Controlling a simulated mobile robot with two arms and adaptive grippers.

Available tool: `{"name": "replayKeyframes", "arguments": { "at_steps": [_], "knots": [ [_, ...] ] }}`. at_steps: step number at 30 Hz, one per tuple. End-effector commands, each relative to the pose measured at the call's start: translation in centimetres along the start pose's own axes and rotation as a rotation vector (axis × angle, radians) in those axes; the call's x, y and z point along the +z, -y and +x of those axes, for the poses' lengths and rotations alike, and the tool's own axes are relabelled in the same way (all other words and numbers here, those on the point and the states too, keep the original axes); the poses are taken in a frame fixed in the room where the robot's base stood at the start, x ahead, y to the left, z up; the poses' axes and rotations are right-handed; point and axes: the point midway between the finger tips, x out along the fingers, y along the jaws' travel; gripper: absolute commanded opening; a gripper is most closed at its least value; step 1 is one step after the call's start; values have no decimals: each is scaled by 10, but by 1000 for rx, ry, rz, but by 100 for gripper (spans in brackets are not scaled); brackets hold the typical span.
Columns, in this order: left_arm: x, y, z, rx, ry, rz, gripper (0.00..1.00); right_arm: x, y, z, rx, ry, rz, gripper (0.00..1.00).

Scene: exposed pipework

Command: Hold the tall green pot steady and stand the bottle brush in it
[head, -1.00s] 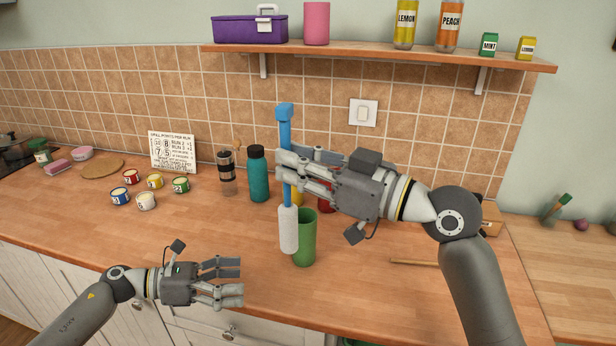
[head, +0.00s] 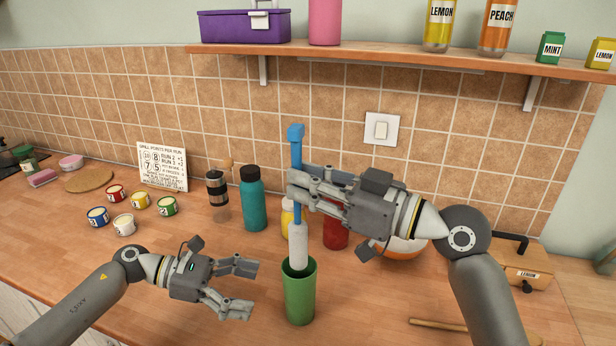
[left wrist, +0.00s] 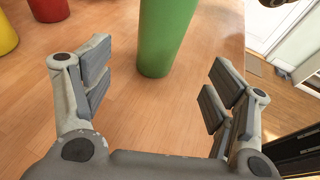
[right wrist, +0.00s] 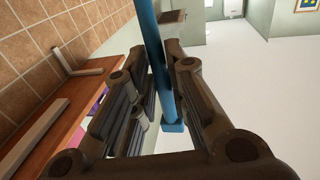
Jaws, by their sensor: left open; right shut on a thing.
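The tall green pot (head: 300,298) stands upright on the counter; it also shows between and beyond the left fingers in the left wrist view (left wrist: 163,35). My left gripper (head: 252,288) is open just left of the pot, apart from it. My right gripper (head: 297,186) is shut on the blue handle of the bottle brush (head: 297,150), which is upright. Its white head (head: 299,245) is over the pot, its lower end at the rim; whether it is inside the mouth is hard to tell. The blue handle crosses the right wrist view (right wrist: 156,50).
A teal bottle (head: 253,200) and a glass-and-black grinder (head: 217,195) stand behind left. A red item (head: 335,234), an orange-and-white bowl (head: 404,247) and a wooden stick (head: 460,326) are to the right. Several small tins (head: 140,201) sit left. A shelf (head: 400,62) hangs above.

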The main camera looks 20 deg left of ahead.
Motion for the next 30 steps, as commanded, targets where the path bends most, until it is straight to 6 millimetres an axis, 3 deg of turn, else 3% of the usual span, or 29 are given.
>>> {"name": "replayKeyframes", "arguments": {
  "at_steps": [16,23,30],
  "knots": [
    [-24,0,8,0,0,-1,79,61,1,-3,1,0,3,0],
    [-24,0,16,0,1,-2,79,60,1,-3,1,-1,1,0],
    [-22,0,48,0,3,-3,79,48,1,-2,1,0,1,0]
  ]
}}
